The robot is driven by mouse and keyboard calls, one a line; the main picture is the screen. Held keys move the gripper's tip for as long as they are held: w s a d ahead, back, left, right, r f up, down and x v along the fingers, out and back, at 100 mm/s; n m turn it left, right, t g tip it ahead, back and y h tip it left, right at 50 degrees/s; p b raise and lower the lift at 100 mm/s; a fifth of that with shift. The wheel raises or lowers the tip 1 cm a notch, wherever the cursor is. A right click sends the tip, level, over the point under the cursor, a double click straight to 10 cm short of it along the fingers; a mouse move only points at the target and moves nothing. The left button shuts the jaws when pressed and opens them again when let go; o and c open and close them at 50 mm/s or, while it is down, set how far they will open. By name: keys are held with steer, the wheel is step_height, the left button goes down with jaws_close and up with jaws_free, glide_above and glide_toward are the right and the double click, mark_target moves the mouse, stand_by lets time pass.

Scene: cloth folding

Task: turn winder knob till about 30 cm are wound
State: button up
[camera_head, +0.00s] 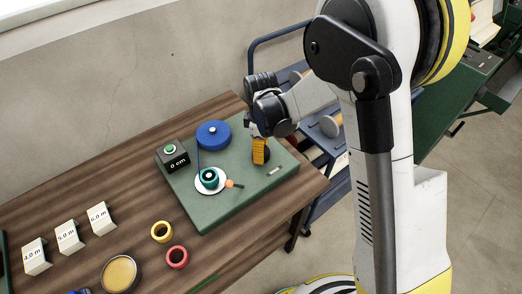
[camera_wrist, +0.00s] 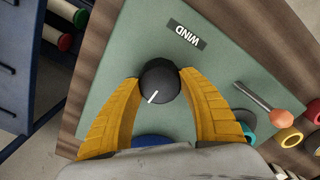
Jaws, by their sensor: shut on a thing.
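The winder knob (camera_wrist: 159,80) is black and round with a white pointer line. In the wrist view it sits between the two yellow fingers of my gripper (camera_wrist: 160,84), which are shut on it. In the head view my gripper (camera_head: 260,152) reaches down over the right part of the green board (camera_head: 222,212), and the knob is partly hidden behind the fingers. A teal spool (camera_head: 209,178) sits on a white disc with an orange-tipped crank (camera_head: 233,184). A blue supply reel (camera_head: 213,134) stands behind it, with a blue line running between them. The counter (camera_head: 173,155) reads 0 cm.
A WIND label (camera_wrist: 187,36) lies beside the knob. A yellow ring (camera_head: 162,231), a red ring (camera_head: 177,257), a round tin (camera_head: 120,273) and white length blocks (camera_head: 69,237) stand on the wooden table (camera_head: 115,140). A blue cart (camera_head: 335,160) stands beyond the table's right edge.

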steer(key=m, duration=0.3)
steer(key=shift+m+b, duration=0.3)
steer(key=shift+b, duration=0.05)
steer(key=m, duration=0.3)
steer(key=shift+m+b, duration=0.3)
steer(key=m, duration=0.7)
steer(key=shift+b, duration=0.35)
steer(key=m, duration=0.7)
steer(key=shift+m, duration=0.3)
steer(key=m, duration=0.3)
steer(key=shift+b, duration=0.35)
steer(key=shift+m, duration=2.1)
